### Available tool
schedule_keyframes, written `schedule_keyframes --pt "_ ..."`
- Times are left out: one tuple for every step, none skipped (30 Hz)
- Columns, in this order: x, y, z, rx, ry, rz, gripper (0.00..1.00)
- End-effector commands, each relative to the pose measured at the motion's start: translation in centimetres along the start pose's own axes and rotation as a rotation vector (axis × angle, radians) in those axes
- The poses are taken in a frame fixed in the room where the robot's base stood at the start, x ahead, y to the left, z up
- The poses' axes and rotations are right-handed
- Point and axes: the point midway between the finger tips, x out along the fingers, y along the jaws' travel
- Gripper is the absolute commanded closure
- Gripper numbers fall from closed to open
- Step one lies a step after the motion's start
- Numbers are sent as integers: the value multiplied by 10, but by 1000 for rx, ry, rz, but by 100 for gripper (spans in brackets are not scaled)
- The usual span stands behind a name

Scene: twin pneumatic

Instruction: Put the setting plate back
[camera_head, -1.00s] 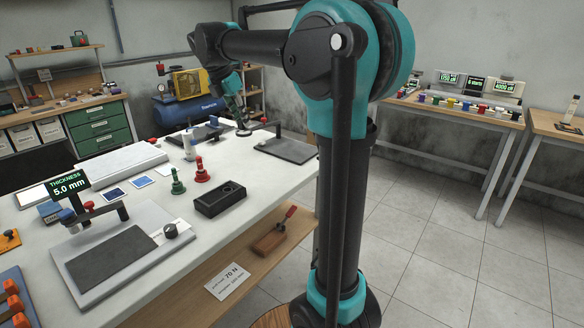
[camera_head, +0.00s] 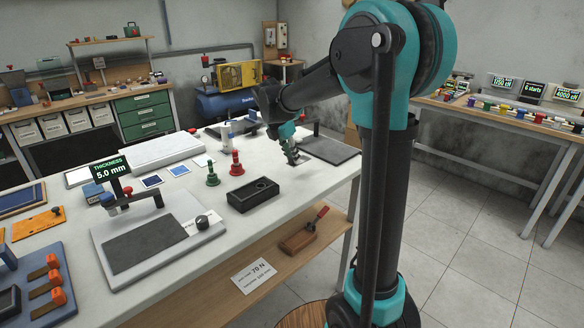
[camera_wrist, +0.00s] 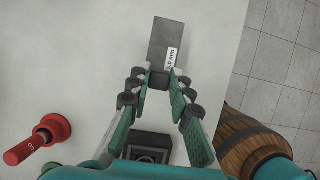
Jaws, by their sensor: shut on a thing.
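My gripper (camera_wrist: 160,82) is shut on the near end of a flat grey plate (camera_wrist: 172,48). The plate bears a white label reading 5.0 mm and points away from my fingers, above the pale tabletop in the wrist view. In the head view my gripper (camera_head: 292,158) is low over the right part of the white table (camera_head: 262,212); the plate is too small there to make out clearly. A thickness gauge (camera_head: 150,240) with a dark pad stands at the table's front left, and its display (camera_head: 109,168) reads 5.0 mm.
A black block (camera_head: 252,194) and red (camera_head: 236,164) and green (camera_head: 212,174) knobbed pieces stand near my gripper. A dark mat (camera_head: 330,150) lies behind it. A blue rack (camera_head: 30,295) with orange-handled pieces and an orange plate (camera_head: 37,223) are at the left.

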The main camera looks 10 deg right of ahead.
Motion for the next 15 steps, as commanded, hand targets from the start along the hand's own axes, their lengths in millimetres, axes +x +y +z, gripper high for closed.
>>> schedule_keyframes --pt "4 0 -2 0 0 0 100" --pt "6 0 -2 0 0 0 100" --pt "7 0 -3 0 0 0 100" --pt "8 0 -3 0 0 0 100" --pt "10 0 -4 0 0 0 100" --pt "13 0 -5 0 0 0 100" --pt "15 0 -6 0 0 0 100" --pt "18 0 -8 0 0 0 100" --pt "24 0 -10 0 0 0 100" --pt "28 0 -11 0 0 0 100" --pt "32 0 -13 0 0 0 100" --pt "37 0 -15 0 0 0 100" --pt "40 0 -16 0 0 0 100" --pt "41 0 -17 0 0 0 100" --pt "43 0 -18 0 0 0 100"
